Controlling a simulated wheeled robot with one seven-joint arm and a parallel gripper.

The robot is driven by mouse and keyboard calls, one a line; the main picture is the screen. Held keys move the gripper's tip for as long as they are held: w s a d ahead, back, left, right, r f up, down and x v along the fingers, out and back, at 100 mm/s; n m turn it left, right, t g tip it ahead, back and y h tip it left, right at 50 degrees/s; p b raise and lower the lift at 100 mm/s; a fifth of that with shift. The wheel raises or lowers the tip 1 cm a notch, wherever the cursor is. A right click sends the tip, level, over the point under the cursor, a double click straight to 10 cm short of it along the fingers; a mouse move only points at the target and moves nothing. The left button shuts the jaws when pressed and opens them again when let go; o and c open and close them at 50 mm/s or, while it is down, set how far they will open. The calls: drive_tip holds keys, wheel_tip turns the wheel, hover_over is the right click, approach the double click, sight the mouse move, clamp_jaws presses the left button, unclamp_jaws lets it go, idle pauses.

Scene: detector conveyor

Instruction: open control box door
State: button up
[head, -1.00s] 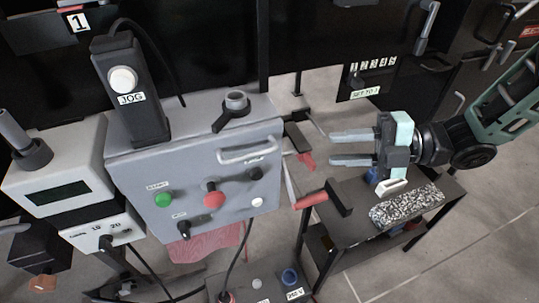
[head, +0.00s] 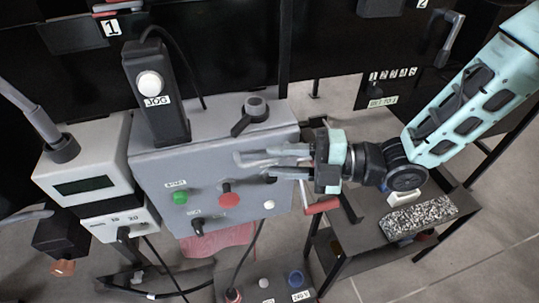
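The grey control box (head: 160,160) stands left of centre, with a green button (head: 180,197), a red knob (head: 227,193), dark switches and a white button (head: 269,205) on its front door. The door appears closed. My gripper (head: 254,164) reaches in from the right, its two grey fingers pointing left across the upper right of the door. The door's bar handle is hidden behind or among the fingers. I cannot tell whether the fingers are around it, touching it or in front of it.
A black JOG unit (head: 155,95) and a dark lever (head: 249,116) are on top of the box. A grey meter (head: 85,165) stands left of it. A low dark table with a speckled pad (head: 418,219) is below my arm. A red-handled crank (head: 321,206) sits close below my gripper.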

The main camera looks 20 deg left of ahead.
drive_tip(key=shift+s+a+f, duration=0.1)
drive_tip(key=shift+s+a, duration=0.1)
drive_tip(key=shift+a, duration=1.15)
clamp_jaws()
drive_tip(key=shift+f, duration=0.1)
